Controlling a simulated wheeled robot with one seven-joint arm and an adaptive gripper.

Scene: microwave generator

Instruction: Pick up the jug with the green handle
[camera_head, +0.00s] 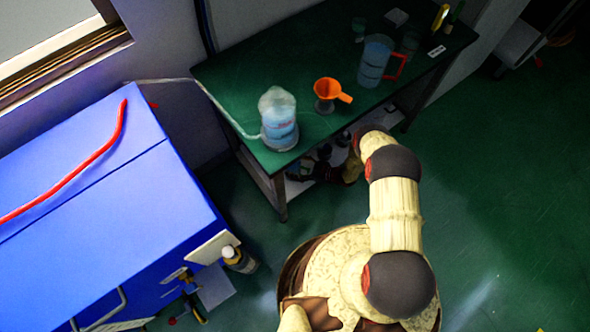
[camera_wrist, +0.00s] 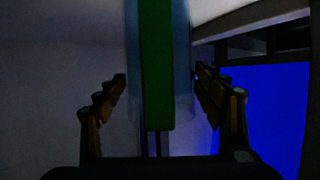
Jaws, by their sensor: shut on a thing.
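In the wrist view a green handle (camera_wrist: 156,70) stands upright in the middle, in front of a clear, bluish jug body (camera_wrist: 183,60). My gripper (camera_wrist: 160,80) has one finger on each side of it, and is shut on the jug. In the head view my arm reaches toward the near edge of the table, and the hand is partly hidden there among dark shapes under the tabletop. A clear jug with blue liquid (camera_head: 279,120) stands at the tabletop's near left corner; no green handle shows on it, and I cannot tell whether it is the held one.
The green-topped table (camera_head: 228,75) also bears an orange funnel (camera_head: 328,90), a red-handled jug (camera_head: 374,62) and small glassware. A blue cabinet (camera_head: 110,225) stands at left with a red hose (camera_head: 75,175) on top. A bottle (camera_head: 238,260) stands beside it.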

